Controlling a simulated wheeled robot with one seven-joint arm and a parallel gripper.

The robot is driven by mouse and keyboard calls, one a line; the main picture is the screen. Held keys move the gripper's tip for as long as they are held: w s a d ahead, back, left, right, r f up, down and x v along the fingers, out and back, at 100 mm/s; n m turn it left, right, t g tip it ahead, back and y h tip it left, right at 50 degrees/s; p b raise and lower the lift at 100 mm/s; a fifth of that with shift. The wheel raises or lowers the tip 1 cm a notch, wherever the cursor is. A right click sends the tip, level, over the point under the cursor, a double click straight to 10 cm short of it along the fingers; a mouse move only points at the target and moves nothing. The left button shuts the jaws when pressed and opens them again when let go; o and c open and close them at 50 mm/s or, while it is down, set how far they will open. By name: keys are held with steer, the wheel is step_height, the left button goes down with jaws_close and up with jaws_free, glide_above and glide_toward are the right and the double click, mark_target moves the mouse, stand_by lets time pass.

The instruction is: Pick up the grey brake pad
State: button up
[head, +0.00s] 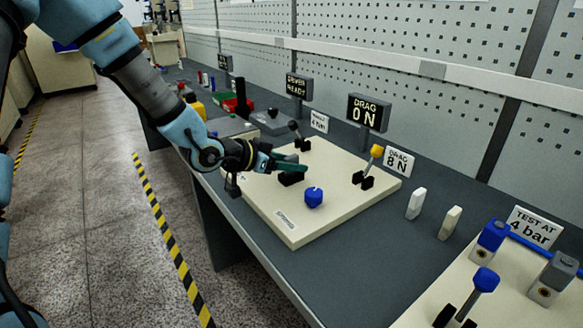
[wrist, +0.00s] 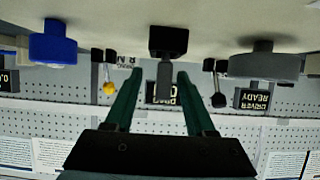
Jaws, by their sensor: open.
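A grey upright piece (wrist: 164,76), which looks like the brake pad, sticks out of a black block (wrist: 168,40) in the upside-down wrist view. My gripper (wrist: 160,78) is open, with one green finger on each side of the grey piece and a gap visible on both sides. In the head view my gripper (head: 290,163) is over the cream board (head: 337,205), just above the black block (head: 291,179). The grey piece is hidden there behind my fingers.
A blue knob (head: 313,196) stands in front of the block. A yellow-tipped lever (head: 375,158) and a black-tipped lever (head: 297,134) stand behind. A white block (head: 416,203) and a cream block (head: 450,222) stand right on the bench. A sign (head: 367,112) reads DRAG 0 N.

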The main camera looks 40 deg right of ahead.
steer(key=shift+p+x, duration=0.3)
steer(key=shift+x, duration=1.5)
steer(key=shift+w, duration=0.15)
jaws_close()
